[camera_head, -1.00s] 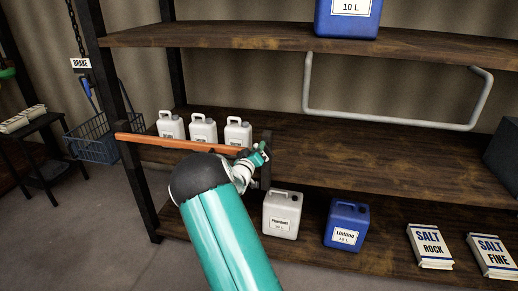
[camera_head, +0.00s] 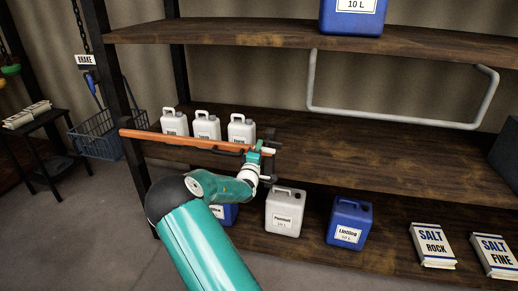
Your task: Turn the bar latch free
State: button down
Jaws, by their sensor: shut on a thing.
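The orange bar latch (camera_head: 170,139) runs nearly level across the front of the middle shelf, before the white jugs. Its right end lies by a short dark post (camera_head: 270,168). My gripper (camera_head: 266,151) is at that right end, shut on the bar latch. The fingers are small in view, and their exact hold is hard to make out. My arm comes up from the bottom of the picture to it.
White jugs (camera_head: 206,128) stand behind the bar. Below are a grey jug (camera_head: 285,212), a blue jug (camera_head: 349,223) and salt bags (camera_head: 432,246). The middle shelf's right part is clear.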

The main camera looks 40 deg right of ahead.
jog(key=shift+f+n, duration=0.15)
jog(key=shift+n, duration=0.55)
jog(key=c, duration=1.3)
grip_release()
jog(key=shift+c, duration=0.2)
jog(key=shift+s+a, duration=0.1)
jog(key=v, duration=1.3)
jog(key=shift+s+a, duration=0.15)
jog(key=shift+s, duration=0.1)
